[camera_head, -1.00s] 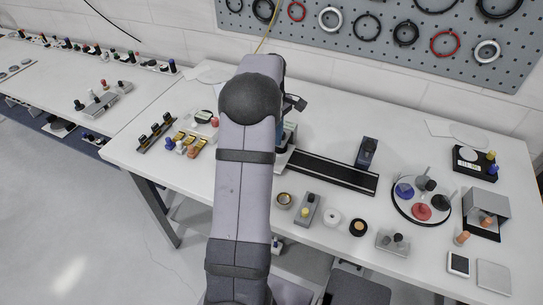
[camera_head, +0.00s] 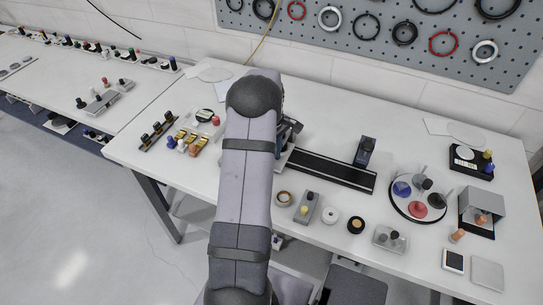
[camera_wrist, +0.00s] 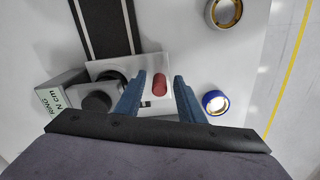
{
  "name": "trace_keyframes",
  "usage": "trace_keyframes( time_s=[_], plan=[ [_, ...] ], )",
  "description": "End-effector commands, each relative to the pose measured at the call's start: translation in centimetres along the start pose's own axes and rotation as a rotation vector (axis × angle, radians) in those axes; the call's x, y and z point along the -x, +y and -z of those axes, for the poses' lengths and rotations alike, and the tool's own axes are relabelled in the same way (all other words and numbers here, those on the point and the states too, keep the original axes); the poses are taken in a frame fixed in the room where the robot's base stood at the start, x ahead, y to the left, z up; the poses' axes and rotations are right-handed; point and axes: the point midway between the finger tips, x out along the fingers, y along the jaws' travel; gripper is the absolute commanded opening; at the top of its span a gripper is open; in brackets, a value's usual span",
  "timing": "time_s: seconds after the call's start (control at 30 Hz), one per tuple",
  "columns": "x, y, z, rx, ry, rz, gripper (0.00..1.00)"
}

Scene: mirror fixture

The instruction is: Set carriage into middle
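A long black rail (camera_head: 330,170) lies on the white table; its left end is hidden behind my arm. In the wrist view the rail (camera_wrist: 105,25) meets a pale block (camera_wrist: 104,68), which looks like the carriage, with a red knob (camera_wrist: 159,84) beside or on it. My gripper (camera_wrist: 156,92) is open, its two blue fingers on either side of the red knob. Gaps show between the knob and both fingers. In the head view my gripper (camera_head: 289,130) is mostly hidden behind my arm, near the rail's left end.
A dark upright block (camera_head: 365,150) stands behind the rail's right part. A labelled grey box (camera_wrist: 62,96) is close left of my fingers. Tape rolls (camera_head: 284,198), a round tray (camera_head: 421,215) and gold-coloured parts (camera_head: 194,144) stand around the rail.

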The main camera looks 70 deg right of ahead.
Motion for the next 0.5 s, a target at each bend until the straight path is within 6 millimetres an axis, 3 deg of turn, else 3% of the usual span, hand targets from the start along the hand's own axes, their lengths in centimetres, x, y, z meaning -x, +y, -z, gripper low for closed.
trace_keyframes(
  time_s=[0.07, 0.23, 0.5],
  plan=[
    [0.0, 0.0, 0.0, 0.0, 0.0, 0.0, 0.35],
    [0.0, 0.0, 0.0, 0.0, 0.0, 0.0, 0.0],
    [0.1, 0.4, -1.1, -0.003, 0.0, 0.0, 0.0]
  ],
)
